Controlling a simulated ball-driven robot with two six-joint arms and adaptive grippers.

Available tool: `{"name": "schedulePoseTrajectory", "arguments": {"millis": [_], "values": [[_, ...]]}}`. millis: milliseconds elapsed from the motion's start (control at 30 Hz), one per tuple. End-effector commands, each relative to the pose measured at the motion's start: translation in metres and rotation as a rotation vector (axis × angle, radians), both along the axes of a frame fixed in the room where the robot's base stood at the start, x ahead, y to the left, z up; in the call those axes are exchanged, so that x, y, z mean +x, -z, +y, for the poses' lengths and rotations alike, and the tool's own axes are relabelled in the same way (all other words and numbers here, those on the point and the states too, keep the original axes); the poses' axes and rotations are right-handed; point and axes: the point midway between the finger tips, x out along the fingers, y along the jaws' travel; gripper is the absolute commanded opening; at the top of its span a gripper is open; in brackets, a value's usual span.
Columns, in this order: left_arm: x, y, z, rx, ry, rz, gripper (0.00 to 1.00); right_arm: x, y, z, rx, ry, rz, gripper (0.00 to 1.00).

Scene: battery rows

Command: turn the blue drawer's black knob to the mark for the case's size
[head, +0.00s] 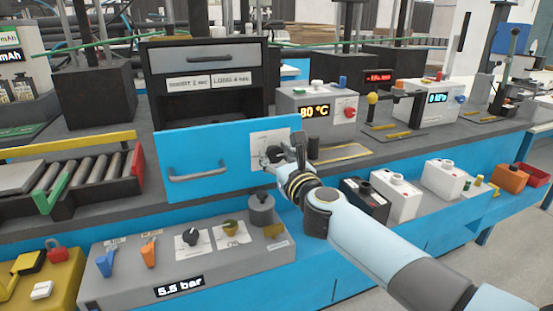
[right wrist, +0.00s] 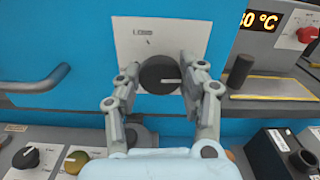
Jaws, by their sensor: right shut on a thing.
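The blue drawer front (head: 215,150) has a grey bar handle (head: 198,173) and a white card (head: 270,137) at its right end. The round black knob (right wrist: 160,74) sits on the card, and its white pointer line points right in the right wrist view. Above it the card carries a small word that looks like "LONG", with a short tick under it. My right gripper (head: 285,152) is shut on the knob, one finger on each side; it also shows in the right wrist view (right wrist: 163,71). In the head view the gripper mostly hides the knob. My left gripper is not in view.
Black and white battery cases (head: 403,198) stand right of my right arm. A grey panel (head: 135,262) with knobs and a "5.5 bar" display is below the drawer. A grey box (head: 325,105) reading "80 °C" stands behind. Roller conveyor (head: 95,170) at left.

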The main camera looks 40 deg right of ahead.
Motion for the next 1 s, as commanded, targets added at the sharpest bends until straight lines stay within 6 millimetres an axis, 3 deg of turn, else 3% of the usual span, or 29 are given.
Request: {"name": "schedulePoseTrajectory", "arguments": {"millis": [733, 767, 933, 1000], "values": [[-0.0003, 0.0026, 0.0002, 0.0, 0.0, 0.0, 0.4, -0.0013, 0.0038, -0.0001, 0.088, 0.002, -0.014, 0.08], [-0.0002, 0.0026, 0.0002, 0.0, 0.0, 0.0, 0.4, -0.0014, 0.0038, -0.0001, 0.088, 0.002, -0.014, 0.43], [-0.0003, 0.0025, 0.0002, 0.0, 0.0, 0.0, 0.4, -0.0008, 0.0025, 0.0, 0.087, 0.0, -0.017, 0.64], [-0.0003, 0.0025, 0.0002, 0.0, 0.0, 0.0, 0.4, -0.0007, 0.0021, 0.0, 0.087, 0.0, -0.017, 0.64]]}}
